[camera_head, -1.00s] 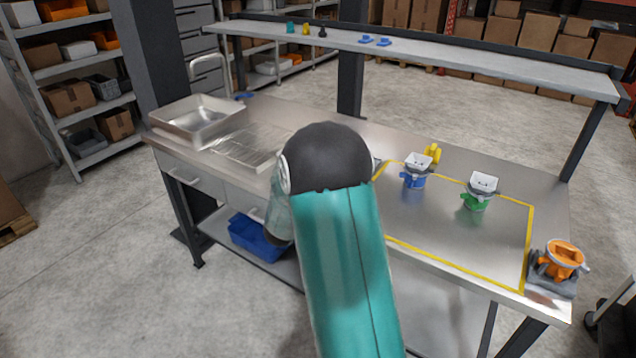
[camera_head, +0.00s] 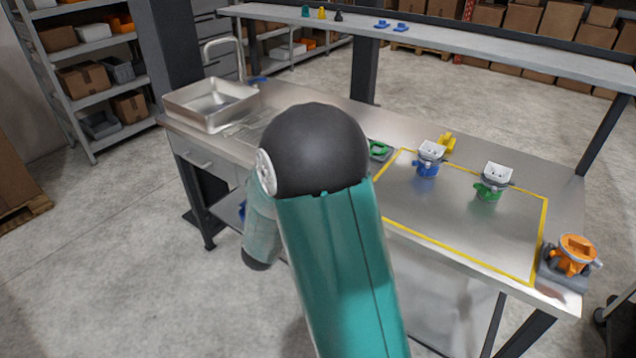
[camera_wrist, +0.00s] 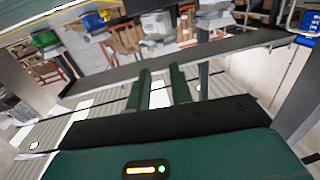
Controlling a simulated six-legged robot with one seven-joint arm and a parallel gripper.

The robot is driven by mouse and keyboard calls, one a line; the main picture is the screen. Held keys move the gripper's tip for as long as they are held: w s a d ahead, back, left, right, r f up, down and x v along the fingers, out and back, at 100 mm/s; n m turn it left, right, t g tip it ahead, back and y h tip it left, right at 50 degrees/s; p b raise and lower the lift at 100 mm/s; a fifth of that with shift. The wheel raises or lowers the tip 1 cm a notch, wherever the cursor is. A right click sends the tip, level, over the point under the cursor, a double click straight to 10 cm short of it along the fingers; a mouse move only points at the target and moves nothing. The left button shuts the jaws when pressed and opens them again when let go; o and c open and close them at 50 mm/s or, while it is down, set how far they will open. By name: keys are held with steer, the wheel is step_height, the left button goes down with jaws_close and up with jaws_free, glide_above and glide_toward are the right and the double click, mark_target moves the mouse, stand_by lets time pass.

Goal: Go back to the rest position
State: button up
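My teal arm with a black joint fills the middle of the head view and hides part of the steel counter (camera_head: 440,230); my gripper is out of sight there. In the wrist view my gripper (camera_wrist: 160,78) shows two green fingers standing apart with nothing between them, so it is open and empty. It points over blurred shelving and a grey ledge, touching nothing that I can see.
A sink (camera_head: 210,105) is set at the counter's left. A yellow piece (camera_head: 447,142) lies behind the blue dispenser, and a green piece (camera_head: 379,149) beside my arm. A raised shelf (camera_head: 480,45) runs behind. The floor (camera_head: 120,250) at left is clear.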

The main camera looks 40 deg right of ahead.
steer(key=shift+s+a, duration=0.3)
steer(key=shift+a, duration=0.25)
steer(key=w+a+r+n+t+y, duration=0.1)
steer(key=a+r+n+t+y, duration=0.1)
steer(key=a+r+n+y, duration=0.4)
steer(key=w+a+r+n+t+y, duration=0.1)
steer(key=a+r+t+y, duration=0.25)
steer(key=a+y, duration=0.5)
steer(key=s+a+n+g, duration=0.2)
steer(key=s+g, duration=0.2)
steer(key=s, duration=0.8)
steer(key=s+a+r+n+g+y, duration=0.1)
steer(key=s+a+n+g, duration=0.2)
steer(key=s, duration=0.8)
steer(key=shift+s+a+r+g, duration=0.2)
steer(key=shift+s+r+g, duration=0.15)
steer(key=shift+g, duration=0.3)
